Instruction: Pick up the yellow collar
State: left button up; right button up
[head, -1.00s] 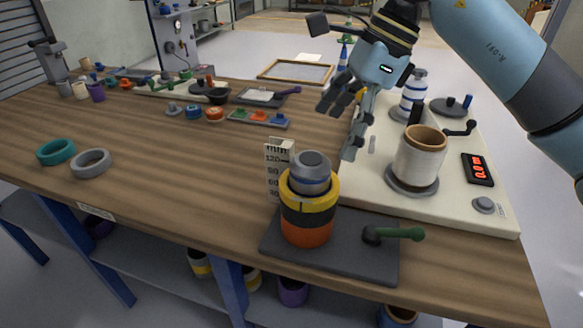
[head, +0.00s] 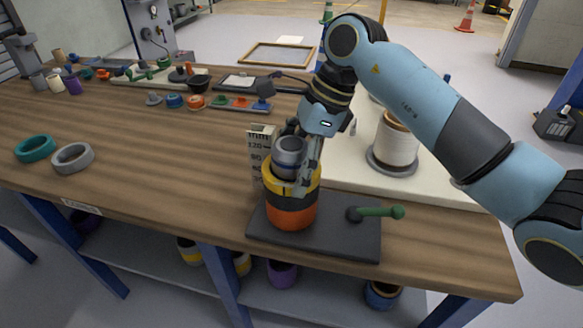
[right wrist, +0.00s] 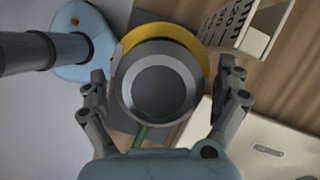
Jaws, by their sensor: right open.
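The yellow collar (head: 271,182) sits at the top of a stack, above a dark ring (head: 279,203) and an orange ring (head: 292,217). A grey cylinder (head: 289,152) stands up through the stack's middle. In the right wrist view the yellow collar (right wrist: 196,42) shows as an arc behind the grey cylinder's round top (right wrist: 158,85). My right gripper (head: 297,165) is at the top of the stack. Its open fingers (right wrist: 162,82) lie on both sides of the cylinder and collar. I cannot tell whether they touch the collar. My left gripper is not in view.
The stack stands on a dark base plate (head: 335,238) with a green-handled lever (head: 380,212). A white scale block (head: 257,160) stands close behind. A white spool (head: 396,140) is to the right. Teal (head: 36,148) and grey (head: 73,157) rings lie left, with bare wood between.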

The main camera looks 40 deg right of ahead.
jog(key=c, duration=1)
